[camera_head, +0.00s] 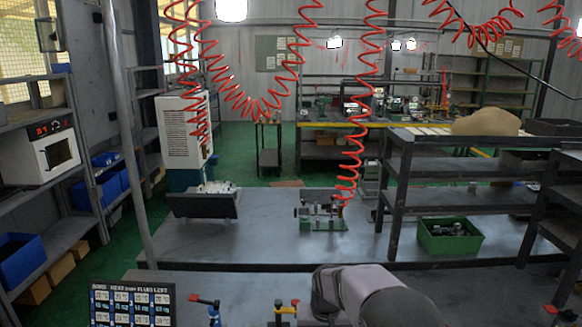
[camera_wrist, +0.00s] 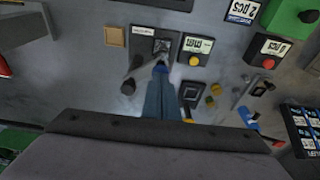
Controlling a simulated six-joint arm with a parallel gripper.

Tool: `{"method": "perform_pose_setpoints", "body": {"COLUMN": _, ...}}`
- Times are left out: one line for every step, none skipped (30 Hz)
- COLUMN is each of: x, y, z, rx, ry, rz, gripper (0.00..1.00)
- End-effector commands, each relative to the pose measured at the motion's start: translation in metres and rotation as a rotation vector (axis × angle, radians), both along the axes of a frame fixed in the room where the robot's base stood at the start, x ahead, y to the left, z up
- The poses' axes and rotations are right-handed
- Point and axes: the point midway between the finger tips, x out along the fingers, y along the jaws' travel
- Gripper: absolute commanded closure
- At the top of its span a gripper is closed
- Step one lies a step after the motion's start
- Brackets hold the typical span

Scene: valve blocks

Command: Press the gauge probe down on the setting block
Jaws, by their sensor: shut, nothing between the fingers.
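In the wrist view, my gripper (camera_wrist: 161,70) is shut and empty. Its narrow blue-grey fingers point away from the camera, with the tips at the lower edge of a dark plate (camera_wrist: 139,46). A small grey block (camera_wrist: 161,46) sits on this plate, just beyond the fingertips; it looks like the setting block. A dark post with a round end (camera_wrist: 128,87) stands to the left of the fingers. I cannot tell for sure which part is the gauge probe, or whether the fingertips touch anything. In the head view the fingertips are out of sight.
A tan square (camera_wrist: 114,36) lies left of the block. A label board (camera_head: 132,303) stands at the lower left in the head view.

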Motion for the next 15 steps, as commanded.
{"method": "perform_pose_setpoints", "body": {"x": -0.0003, "y": 0.0000, "z": -0.0016, "rx": 0.000, "ry": 0.001, "rz": 0.000, "gripper": 1.00}}
{"method": "perform_pose_setpoints", "body": {"x": -0.0003, "y": -0.0001, "z": -0.0020, "rx": 0.000, "ry": 0.001, "rz": 0.000, "gripper": 1.00}}
{"method": "perform_pose_setpoints", "body": {"x": -0.0003, "y": -0.0001, "z": -0.0026, "rx": 0.000, "ry": 0.001, "rz": 0.000, "gripper": 1.00}}
{"method": "perform_pose_setpoints", "body": {"x": -0.0003, "y": -0.0001, "z": -0.0029, "rx": 0.000, "ry": 0.001, "rz": 0.000, "gripper": 1.00}}
{"method": "perform_pose_setpoints", "body": {"x": -0.0002, "y": -0.0001, "z": -0.0033, "rx": 0.000, "ry": 0.001, "rz": 0.000, "gripper": 1.00}}
{"method": "perform_pose_setpoints", "body": {"x": -0.0003, "y": -0.0001, "z": -0.0039, "rx": 0.000, "ry": 0.001, "rz": 0.000, "gripper": 1.00}}
{"method": "perform_pose_setpoints", "body": {"x": -0.0002, "y": -0.0001, "z": -0.0043, "rx": 0.000, "ry": 0.001, "rz": 0.000, "gripper": 1.00}}
{"method": "perform_pose_setpoints", "body": {"x": -0.0003, "y": -0.0001, "z": -0.0047, "rx": 0.000, "ry": 0.001, "rz": 0.000, "gripper": 1.00}}
{"method": "perform_pose_setpoints", "body": {"x": -0.0003, "y": 0.0000, "z": -0.0053, "rx": 0.000, "ry": 0.001, "rz": 0.000, "gripper": 1.00}}
{"method": "perform_pose_setpoints", "body": {"x": -0.0003, "y": 0.0000, "z": -0.0057, "rx": 0.000, "ry": 0.001, "rz": 0.000, "gripper": 1.00}}
{"method": "perform_pose_setpoints", "body": {"x": -0.0003, "y": 0.0000, "z": -0.0061, "rx": 0.000, "ry": 0.001, "rz": 0.000, "gripper": 1.00}}
{"method": "perform_pose_setpoints", "body": {"x": -0.0003, "y": 0.0000, "z": -0.0067, "rx": 0.000, "ry": 0.001, "rz": 0.000, "gripper": 1.00}}
{"method": "perform_pose_setpoints", "body": {"x": -0.0003, "y": 0.0000, "z": -0.0071, "rx": 0.000, "ry": 0.001, "rz": 0.000, "gripper": 1.00}}
{"method": "perform_pose_setpoints", "body": {"x": -0.0003, "y": -0.0001, "z": -0.0075, "rx": 0.000, "ry": 0.001, "rz": 0.000, "gripper": 1.00}}
{"method": "perform_pose_setpoints", "body": {"x": -0.0003, "y": -0.0001, "z": -0.0080, "rx": 0.000, "ry": 0.001, "rz": 0.000, "gripper": 1.00}}
